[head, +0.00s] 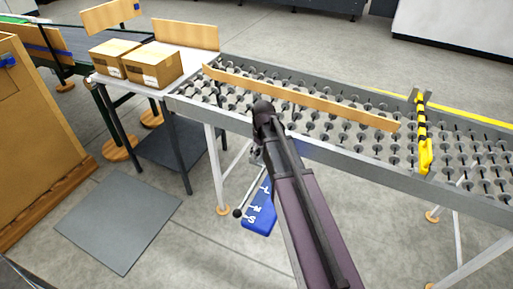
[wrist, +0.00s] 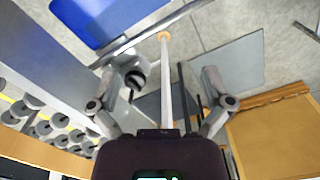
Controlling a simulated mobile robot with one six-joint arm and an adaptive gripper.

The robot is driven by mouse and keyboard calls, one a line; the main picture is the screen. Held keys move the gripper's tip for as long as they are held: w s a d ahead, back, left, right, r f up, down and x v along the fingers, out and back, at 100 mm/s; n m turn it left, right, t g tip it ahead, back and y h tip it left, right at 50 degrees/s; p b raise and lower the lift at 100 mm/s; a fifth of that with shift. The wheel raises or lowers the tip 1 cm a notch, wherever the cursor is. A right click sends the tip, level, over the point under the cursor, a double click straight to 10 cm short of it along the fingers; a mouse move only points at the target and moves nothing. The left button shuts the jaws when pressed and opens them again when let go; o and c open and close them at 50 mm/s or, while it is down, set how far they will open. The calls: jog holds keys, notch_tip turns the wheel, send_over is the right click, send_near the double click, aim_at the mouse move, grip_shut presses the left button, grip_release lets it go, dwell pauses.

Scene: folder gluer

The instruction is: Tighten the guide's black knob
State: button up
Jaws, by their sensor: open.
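A round black knob (wrist: 135,80) sits on a grey bracket in the wrist view, beside the conveyor's side rail. It lies between my gripper's (wrist: 163,88) spread fingers, nearer the left one. The gripper is open and holds nothing; I cannot tell whether a finger touches the knob. In the head view my arm hides the knob and most of the gripper. A long wooden guide bar (head: 300,97) lies slantwise over the roller conveyor. A blue plate (head: 260,210) marked L, M and S hangs below the rail, with a black-ended lever (head: 238,212) beside it; the plate also shows in the wrist view (wrist: 100,20).
The roller conveyor (head: 340,152) has a yellow bar (head: 423,135) across its right part. Two cardboard boxes (head: 153,66) stand on a table at the left. A white leg (head: 215,165) stands below the rail. A grey mat (head: 118,220) lies on open floor.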

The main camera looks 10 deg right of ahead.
jog(key=w+r+n+p, duration=0.1)
jog(key=w+n, duration=0.4)
jog(key=w, duration=0.9)
jog(key=shift+r+p, duration=0.3)
jog(key=shift+r, duration=0.2)
jog(key=shift+f, duration=0.2)
notch_tip(320, 180, down, 13)
jog(key=b, duration=1.3)
jog(key=shift+f+b, duration=0.2)
jog(key=shift+b, duration=0.2)
jog(key=c, duration=1.1)
jog(key=shift+s+d, duration=0.1)
jog(key=shift+c, duration=0.2)
